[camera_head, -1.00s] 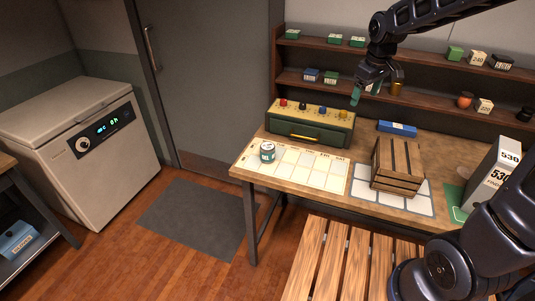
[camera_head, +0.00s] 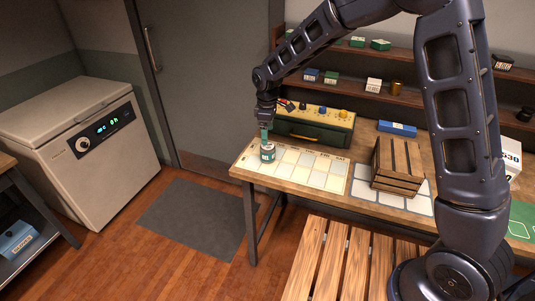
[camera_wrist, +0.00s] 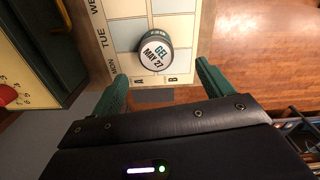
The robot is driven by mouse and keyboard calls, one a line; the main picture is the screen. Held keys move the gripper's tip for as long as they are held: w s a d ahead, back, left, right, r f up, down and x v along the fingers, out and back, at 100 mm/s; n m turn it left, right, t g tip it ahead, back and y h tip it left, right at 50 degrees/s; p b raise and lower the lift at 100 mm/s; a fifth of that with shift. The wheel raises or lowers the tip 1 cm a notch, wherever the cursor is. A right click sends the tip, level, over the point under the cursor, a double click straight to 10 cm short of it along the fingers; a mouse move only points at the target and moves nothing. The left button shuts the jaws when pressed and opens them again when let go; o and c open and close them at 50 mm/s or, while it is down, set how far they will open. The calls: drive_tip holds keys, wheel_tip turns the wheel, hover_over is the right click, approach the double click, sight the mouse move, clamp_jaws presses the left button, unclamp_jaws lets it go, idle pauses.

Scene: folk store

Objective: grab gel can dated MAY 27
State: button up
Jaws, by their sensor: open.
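The gel can (camera_head: 268,155) stands upright at the left end of the pale weekday grid mat (camera_head: 325,179) on the workbench. In the wrist view the can's white lid (camera_wrist: 156,54) faces the camera and reads GEL, MAY 27. My gripper (camera_head: 265,136) points down just above the can in the head view, its green fingers overlapping the can's top edge. In the wrist view my open gripper (camera_wrist: 163,84) has its fingers spread left and right, with the can beyond and roughly between them. Nothing is in its grasp.
A green and yellow box with coloured knobs (camera_head: 312,126) stands right behind the mat. A wooden crate (camera_head: 397,167) and a blue box (camera_head: 397,128) are farther right. Shelves with small boxes run along the back wall. The mat right of the can is clear.

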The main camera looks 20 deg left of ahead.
sight(268, 146)
wheel_tip(268, 146, down, 5)
drive_tip(key=shift+r, duration=0.15)
drive_tip(key=shift+w+a+f, duration=0.1)
drive_tip(key=shift+w+f, duration=0.1)
drive_tip(key=shift+f, duration=1.35)
drive_tip(key=shift+w+f, duration=0.15)
drive_tip(key=shift+f, duration=1.4)
drive_tip(key=c, duration=1.1)
drive_tip(key=shift+r, duration=0.1)
drive_tip(key=shift+c, duration=0.2)
